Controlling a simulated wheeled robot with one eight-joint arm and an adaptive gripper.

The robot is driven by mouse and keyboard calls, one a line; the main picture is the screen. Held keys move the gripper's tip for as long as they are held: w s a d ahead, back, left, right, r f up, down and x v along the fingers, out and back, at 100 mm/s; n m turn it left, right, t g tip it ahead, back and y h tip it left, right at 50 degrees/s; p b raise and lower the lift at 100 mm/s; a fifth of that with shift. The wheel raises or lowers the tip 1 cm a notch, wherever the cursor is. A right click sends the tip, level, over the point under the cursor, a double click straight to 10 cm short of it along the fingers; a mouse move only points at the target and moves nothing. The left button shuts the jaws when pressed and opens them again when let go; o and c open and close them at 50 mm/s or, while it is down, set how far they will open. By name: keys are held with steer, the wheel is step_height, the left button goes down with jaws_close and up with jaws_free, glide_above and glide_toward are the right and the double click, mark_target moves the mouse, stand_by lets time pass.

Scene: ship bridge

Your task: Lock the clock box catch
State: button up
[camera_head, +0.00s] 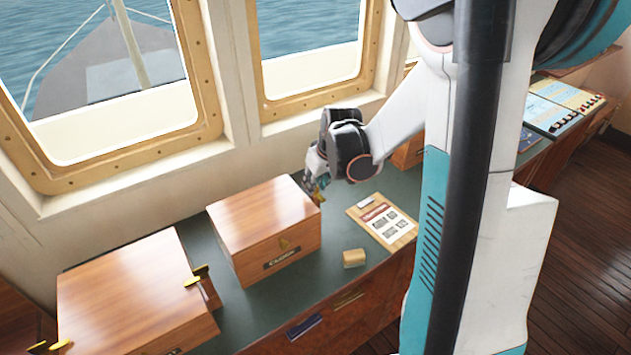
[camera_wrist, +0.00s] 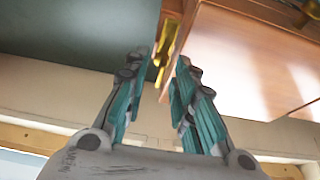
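A wooden box (camera_head: 264,218) with a closed lid stands on the green desk; I take it for the clock box, though its front label (camera_head: 282,258) is too small to read surely. A brass fitting (camera_head: 283,243) is on its front. My gripper (camera_head: 316,190) is at the box's right side, near its far corner. In the wrist view the wooden box (camera_wrist: 250,62) fills the upper right. A brass catch (camera_wrist: 166,45) projects at its side, between the fingertips of my open gripper (camera_wrist: 162,64). Whether a finger touches it, I cannot tell.
A larger wooden box (camera_head: 130,290) with brass catches (camera_head: 194,281) stands to the left. A clipboard (camera_head: 383,217) and a small tan block (camera_head: 354,258) lie right of the middle box. The window wall (camera_head: 240,150) is close behind my gripper.

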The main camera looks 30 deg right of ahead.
jaws_close()
steer(key=shift+m, duration=0.3)
steer(key=m+h+b, duration=0.1)
steer(key=m, duration=0.1)
steer(key=shift+a+m, duration=0.15)
steer(key=shift+m, duration=0.15)
steer(key=m+h, duration=0.1)
steer(key=m, duration=0.1)
steer(key=m+h+b, duration=0.1)
steer(key=m, duration=0.1)
steer(key=shift+w+m+g, duration=0.1)
steer(key=shift+m+g, duration=0.2)
steer(key=shift+g, duration=0.1)
steer(key=m, duration=0.2)
steer(key=m+g+h+b, duration=0.1)
steer(key=m, duration=0.2)
steer(key=shift+w+a+g+b, duration=0.15)
steer(key=shift+g+b, duration=0.15)
steer(key=m+g, duration=0.1)
steer(key=m, duration=0.4)
steer(key=shift+w+g+h+b, duration=0.1)
steer(key=shift+g+h+b, duration=0.2)
steer(key=shift+g+b, duration=0.1)
jaws_free()
